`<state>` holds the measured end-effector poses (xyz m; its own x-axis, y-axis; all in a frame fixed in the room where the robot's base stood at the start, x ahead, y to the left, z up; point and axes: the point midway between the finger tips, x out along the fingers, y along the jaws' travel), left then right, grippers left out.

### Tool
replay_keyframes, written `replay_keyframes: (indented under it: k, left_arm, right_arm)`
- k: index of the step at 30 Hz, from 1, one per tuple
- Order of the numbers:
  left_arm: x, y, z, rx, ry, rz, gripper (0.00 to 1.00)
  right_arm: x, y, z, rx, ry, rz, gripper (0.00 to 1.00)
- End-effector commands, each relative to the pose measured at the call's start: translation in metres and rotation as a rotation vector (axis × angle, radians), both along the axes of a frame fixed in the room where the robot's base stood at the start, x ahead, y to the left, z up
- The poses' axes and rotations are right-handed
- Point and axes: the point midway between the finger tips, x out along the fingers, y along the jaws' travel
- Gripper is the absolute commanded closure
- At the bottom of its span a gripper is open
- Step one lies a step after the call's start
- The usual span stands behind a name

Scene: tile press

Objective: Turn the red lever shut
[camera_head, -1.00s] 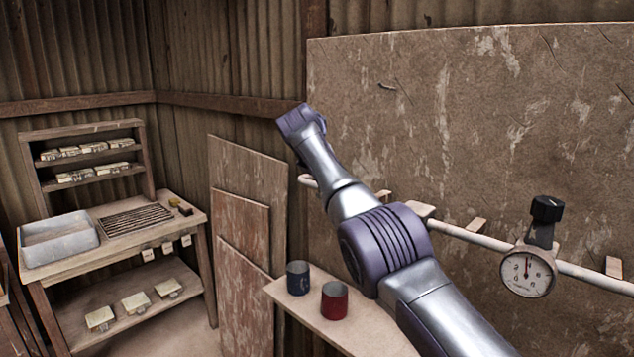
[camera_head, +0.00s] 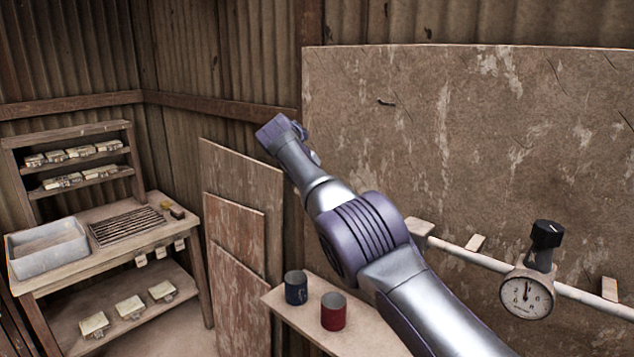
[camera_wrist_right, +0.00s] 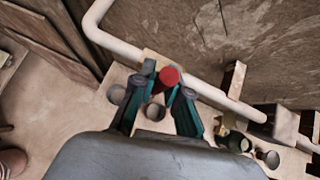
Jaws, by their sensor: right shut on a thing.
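The red lever's round end (camera_wrist_right: 169,76) shows between my right gripper's fingertips (camera_wrist_right: 168,84) in the right wrist view, close to the pale pipe (camera_wrist_right: 215,97). The right gripper is shut on it. Most of the lever and its valve are hidden by the fingers. In the head view my right arm reaches up and left across the board; its gripper and the lever are hidden behind it. My left gripper is in neither view.
A gauge (camera_head: 526,297) with a black knob (camera_head: 546,235) sits on the pipe at right. A workbench with a grey basin (camera_head: 47,250) stands at left.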

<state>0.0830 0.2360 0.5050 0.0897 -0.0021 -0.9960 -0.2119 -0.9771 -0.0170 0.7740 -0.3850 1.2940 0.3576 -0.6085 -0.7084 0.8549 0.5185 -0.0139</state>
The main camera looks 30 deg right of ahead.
Motion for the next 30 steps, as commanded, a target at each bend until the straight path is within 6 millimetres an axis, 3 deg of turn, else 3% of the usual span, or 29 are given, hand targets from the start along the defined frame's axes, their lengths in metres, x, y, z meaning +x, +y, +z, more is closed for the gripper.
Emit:
replay_keyframes:
  k: [1, 2, 6, 7, 20, 28, 30]
  left_arm:
    - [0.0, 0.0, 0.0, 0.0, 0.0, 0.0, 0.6]
    - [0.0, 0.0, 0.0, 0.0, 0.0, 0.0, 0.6]
    - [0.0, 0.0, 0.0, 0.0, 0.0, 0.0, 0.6]
    - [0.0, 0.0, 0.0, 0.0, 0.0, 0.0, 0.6]
    - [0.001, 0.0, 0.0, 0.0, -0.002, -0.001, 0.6]
    - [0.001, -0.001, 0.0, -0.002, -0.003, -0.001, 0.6]
    - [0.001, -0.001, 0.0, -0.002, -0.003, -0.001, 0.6]
  right_arm:
    - [0.0, 0.0, -0.002, 0.002, 0.005, 0.001, 1.0]
    - [0.0, 0.0, -0.002, 0.002, 0.005, 0.001, 0.84]
    - [0.0, 0.0, -0.002, 0.001, 0.004, 0.0, 0.61]
    - [0.0, 0.0, -0.002, 0.001, 0.003, 0.001, 0.6]
    - [-0.001, 0.003, 0.004, 0.0, -0.001, -0.001, 0.6]
    - [-0.011, 0.019, 0.022, -0.001, -0.002, 0.001, 0.6]
    - [-0.017, 0.032, 0.037, -0.001, -0.005, 0.002, 0.6]
